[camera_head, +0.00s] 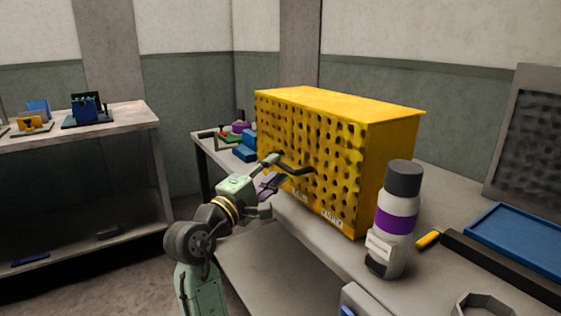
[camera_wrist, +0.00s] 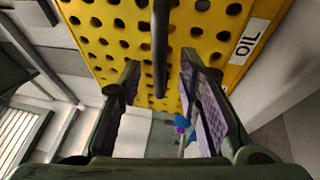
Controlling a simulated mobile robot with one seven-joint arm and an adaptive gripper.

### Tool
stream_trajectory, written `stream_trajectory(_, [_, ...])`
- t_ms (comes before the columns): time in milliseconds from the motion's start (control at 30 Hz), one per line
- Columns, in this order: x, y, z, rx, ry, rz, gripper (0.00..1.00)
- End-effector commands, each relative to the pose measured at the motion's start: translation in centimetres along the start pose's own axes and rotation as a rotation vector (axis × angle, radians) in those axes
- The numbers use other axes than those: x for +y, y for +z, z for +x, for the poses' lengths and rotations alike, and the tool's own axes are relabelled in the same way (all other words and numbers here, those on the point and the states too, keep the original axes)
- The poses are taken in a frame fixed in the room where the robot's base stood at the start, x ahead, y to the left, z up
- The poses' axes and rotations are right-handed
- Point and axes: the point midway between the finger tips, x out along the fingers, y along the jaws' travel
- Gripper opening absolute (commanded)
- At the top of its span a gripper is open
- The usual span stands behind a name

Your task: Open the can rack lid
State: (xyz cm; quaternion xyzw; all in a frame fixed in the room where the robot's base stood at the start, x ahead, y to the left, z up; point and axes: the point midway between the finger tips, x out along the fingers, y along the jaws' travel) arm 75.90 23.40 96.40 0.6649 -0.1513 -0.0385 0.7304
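The can rack (camera_head: 335,150) is a yellow box with a perforated front, standing on the bench; its flat yellow top (camera_head: 335,102) lies level. A black bar handle (camera_head: 296,170) sticks out from the perforated front. My gripper (camera_head: 271,176) is at the front of the rack, at the handle's left end. In the wrist view the handle (camera_wrist: 160,45) runs down between the spread purple-padded fingers of my gripper (camera_wrist: 160,82), with gaps on both sides. The gripper is open. The perforated face (camera_wrist: 205,25) with an OIL label fills the upper part there. No gap shows around the rack's panels.
A bottle (camera_head: 398,215) with a dark cap and purple band stands right of the rack, near the bench front. A blue tray (camera_head: 515,238) and a yellow-tipped tool (camera_head: 428,239) lie farther right. Small blue blocks (camera_head: 245,149) sit left of the rack. Floor space lies left.

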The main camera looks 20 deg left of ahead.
Motion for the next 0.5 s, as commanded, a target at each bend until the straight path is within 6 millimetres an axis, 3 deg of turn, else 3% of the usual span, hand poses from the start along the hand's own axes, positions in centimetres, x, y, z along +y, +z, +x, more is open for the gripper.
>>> stream_trajectory(200, [0.1, 0.0, 2.6, -0.001, 0.001, 0.0, 0.31])
stream_trajectory(500, [0.0, 0.0, 3.2, 0.001, 0.001, 0.001, 0.31])
